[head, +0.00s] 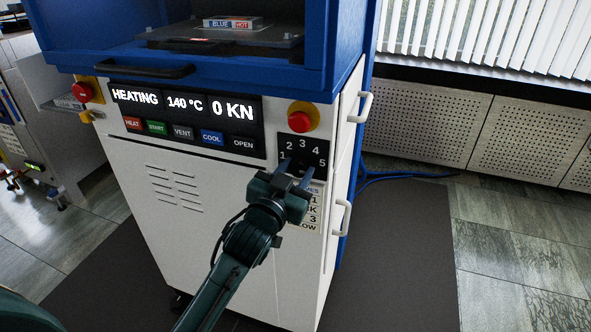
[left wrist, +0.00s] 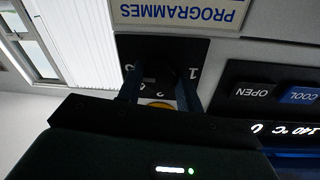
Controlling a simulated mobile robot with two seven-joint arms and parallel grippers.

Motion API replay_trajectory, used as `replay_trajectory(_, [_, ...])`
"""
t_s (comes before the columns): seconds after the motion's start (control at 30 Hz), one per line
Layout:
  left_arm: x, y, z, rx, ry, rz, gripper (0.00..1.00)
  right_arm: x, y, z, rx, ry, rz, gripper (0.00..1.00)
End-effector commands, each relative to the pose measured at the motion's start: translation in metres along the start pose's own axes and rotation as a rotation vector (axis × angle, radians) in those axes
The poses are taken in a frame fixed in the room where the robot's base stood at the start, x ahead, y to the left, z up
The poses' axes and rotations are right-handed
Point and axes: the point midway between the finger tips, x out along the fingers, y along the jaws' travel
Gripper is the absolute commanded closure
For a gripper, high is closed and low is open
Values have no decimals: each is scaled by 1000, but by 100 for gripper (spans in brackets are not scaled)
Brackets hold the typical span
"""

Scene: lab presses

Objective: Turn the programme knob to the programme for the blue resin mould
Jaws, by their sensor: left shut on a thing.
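The programme knob (left wrist: 156,74) is dark and sits on a black dial plate (head: 303,146) numbered 1 to 5, on the press front. My left gripper (head: 293,168) is at the dial, its two fingers closed on either side of the knob. The left wrist view, upside down, shows the fingers (left wrist: 160,90) beside it. The knob's pointer cannot be made out. A programme card (head: 311,212) is below the dial, largely covered by my gripper; its heading shows in the left wrist view (left wrist: 182,12). A mould labelled BLUE and HOT (head: 233,23) lies on the press plate.
The display (head: 187,104) reads HEATING, 140 °C and 0 KN, above HEAT, START, VENT, COOL and OPEN buttons (head: 190,133). A red emergency button (head: 303,116) is just above the dial. White handles (head: 361,106) stick out on the right side. A dark mat (head: 405,240) covers clear floor.

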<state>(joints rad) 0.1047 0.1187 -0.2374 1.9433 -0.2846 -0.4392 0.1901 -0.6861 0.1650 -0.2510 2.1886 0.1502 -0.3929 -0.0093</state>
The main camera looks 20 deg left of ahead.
Motion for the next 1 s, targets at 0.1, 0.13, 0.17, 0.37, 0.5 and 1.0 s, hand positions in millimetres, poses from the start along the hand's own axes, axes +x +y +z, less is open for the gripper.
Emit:
replay_trajectory(0.1, [0, 1, 0, -81, 3, -2, 87, 0, 0, -6, -7, 5, 1, 64])
replay_trajectory(0.13, [0, 2, 0, -97, 3, -3, 87, 0, 0, -6, -8, 5, 1, 64])
replay_trajectory(0.17, [0, 2, 0, -112, 4, -4, 87, -1, 0, -6, -9, 4, 2, 64])
replay_trajectory(0.37, [0, 1, 0, -190, 10, -8, 87, -1, 0, -5, -15, -5, 4, 64])
replay_trajectory(0.5, [0, 1, 0, -216, 14, -9, 87, -1, 0, -3, -17, -11, 5, 64])
replay_trajectory(1.0, [0, 2, 0, -225, 15, -9, 60, -2, -1, -3, -17, -10, 4, 64])
